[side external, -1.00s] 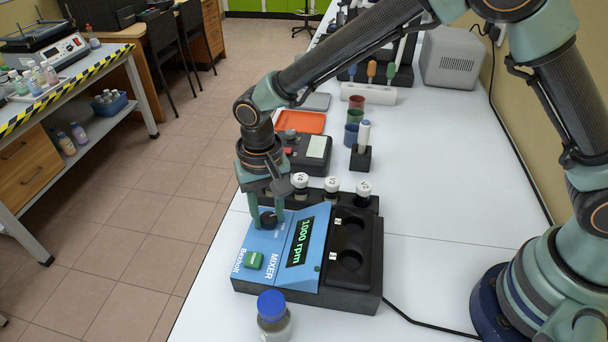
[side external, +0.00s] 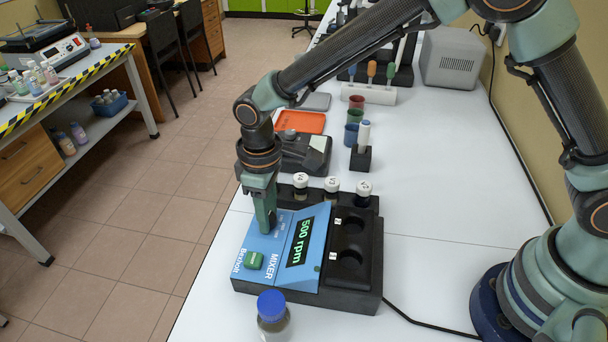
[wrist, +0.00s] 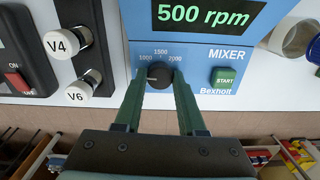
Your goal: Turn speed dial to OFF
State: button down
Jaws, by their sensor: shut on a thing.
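The blue mixer (side external: 268,240) sits on the white bench, and its display (side external: 301,242) reads 500 rpm. In the wrist view the display (wrist: 208,14) shows the same. The round black speed dial (wrist: 159,75) is on the blue panel, with a white mark on its left side. The labels 1000, 1500 and 2000 show around its upper edge; other marks are hidden by the fingers. My gripper (wrist: 158,77) is shut on the dial, one finger on each side. In the side view my gripper (side external: 265,228) points down and hides the dial.
A green START button (side external: 253,260) is on the panel near the dial. White-capped vials (side external: 331,186) stand along the mixer's far side. A blue-capped bottle (side external: 272,312) stands close in front. A black device (side external: 302,152) lies behind. Free bench is at the right.

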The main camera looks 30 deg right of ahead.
jog(key=n, duration=0.4)
jog(key=shift+r+n, duration=0.1)
jog(key=shift+n, duration=0.2)
jog(key=n, duration=0.4)
jog(key=shift+n, duration=0.4)
jog(key=shift+c, duration=2.4)
grip_release()
notch_tip(320, 180, up, 12)
